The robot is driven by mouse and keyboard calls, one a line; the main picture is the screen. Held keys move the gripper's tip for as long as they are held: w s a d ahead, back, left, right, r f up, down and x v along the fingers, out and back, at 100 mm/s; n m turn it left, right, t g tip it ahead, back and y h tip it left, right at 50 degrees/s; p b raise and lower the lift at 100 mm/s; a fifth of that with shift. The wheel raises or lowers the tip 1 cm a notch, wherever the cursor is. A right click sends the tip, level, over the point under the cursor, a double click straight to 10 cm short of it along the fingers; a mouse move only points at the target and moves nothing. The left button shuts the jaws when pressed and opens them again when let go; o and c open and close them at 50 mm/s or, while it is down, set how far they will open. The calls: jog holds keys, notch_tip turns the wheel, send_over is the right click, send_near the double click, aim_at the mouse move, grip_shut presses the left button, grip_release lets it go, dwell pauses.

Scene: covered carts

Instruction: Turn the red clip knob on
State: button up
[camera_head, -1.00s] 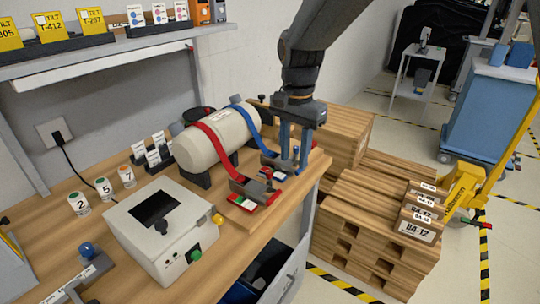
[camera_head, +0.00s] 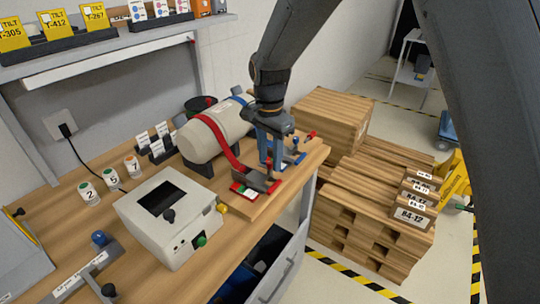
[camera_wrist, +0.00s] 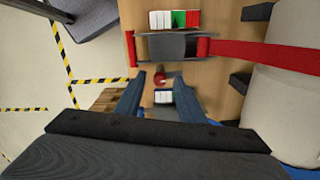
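The red strap (camera_head: 222,140) runs over a cream cylinder (camera_head: 215,132) down to a dark clip (camera_head: 257,181) with red ends. A white, green and red label (camera_head: 243,190) lies beside the clip; the clip also shows in the wrist view (camera_wrist: 178,45). The small round red knob (camera_wrist: 160,78) shows in the wrist view below the clip, between my fingertips. In the head view my fingers largely hide the knob. My gripper (camera_head: 271,164) points down beside the clip. Its blue fingers (camera_wrist: 159,82) are apart, with no clear contact with the knob.
A blue strap's clip (camera_head: 296,155) sits just behind my gripper. A grey box (camera_head: 170,215) with knobs stands at the front left on the wooden bench. An open drawer (camera_head: 285,265) hangs below the bench edge. Wooden pallets (camera_head: 370,220) stand to the right.

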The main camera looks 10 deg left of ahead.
grip_shut()
